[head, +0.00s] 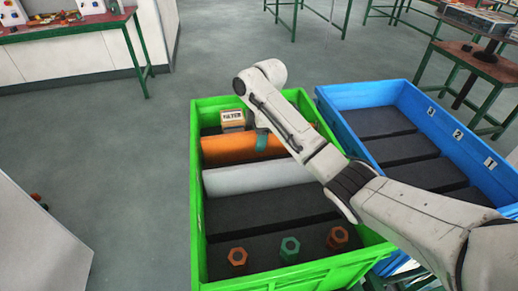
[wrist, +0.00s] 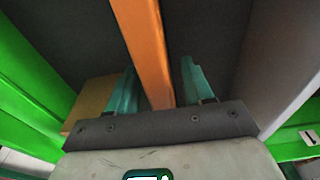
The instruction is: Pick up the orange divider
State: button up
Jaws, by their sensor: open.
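The orange divider (head: 225,151) stands across the far part of the green crate (head: 197,190). In the wrist view the orange divider (wrist: 143,40) is a narrow strip running between my two teal fingers. My gripper (wrist: 162,88) is open, with one finger on each side of the divider and gaps showing between. In the head view one teal finger of my gripper (head: 262,140) overlaps the divider's near face. The other finger is mostly hidden there. The divider's right part is hidden behind my arm.
A grey-white divider (head: 245,178) stands nearer in the crate. A small labelled box (head: 232,119) sits behind the orange divider. Orange and green hexagonal parts (head: 289,249) stand at the crate's near end. A blue crate (head: 375,95) with dark compartments adjoins on the right.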

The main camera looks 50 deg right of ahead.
jog(key=shift+f, duration=0.5)
grip_shut()
